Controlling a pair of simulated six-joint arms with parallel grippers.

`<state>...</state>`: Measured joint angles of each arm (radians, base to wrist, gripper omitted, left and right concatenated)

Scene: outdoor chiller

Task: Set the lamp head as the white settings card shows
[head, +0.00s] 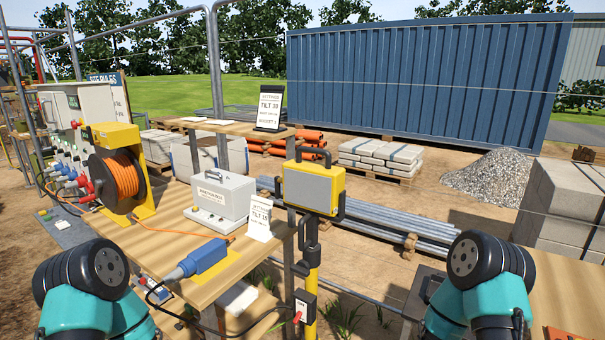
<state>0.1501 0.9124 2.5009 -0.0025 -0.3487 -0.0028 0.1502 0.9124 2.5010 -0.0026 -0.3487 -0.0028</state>
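The lamp head (308,188) is a yellow-framed box with a grey face and dark side handles, on a yellow pole (312,270). It looks roughly upright; its exact tilt is hard to read. A white settings card (259,217) stands on the wooden bench, left of the lamp head. It seems to read "TILT 10", with the last digit unclear. My two arms show at the lower left and lower right, apart from the lamp. Neither gripper's fingers show.
The bench (180,225) holds an orange cable reel (118,180), a white box (222,195) and a blue connector (205,258) with a cable. A small switch box (305,305) is on the pole. Pipes (390,225) lie behind. Concrete blocks (565,205) stand right.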

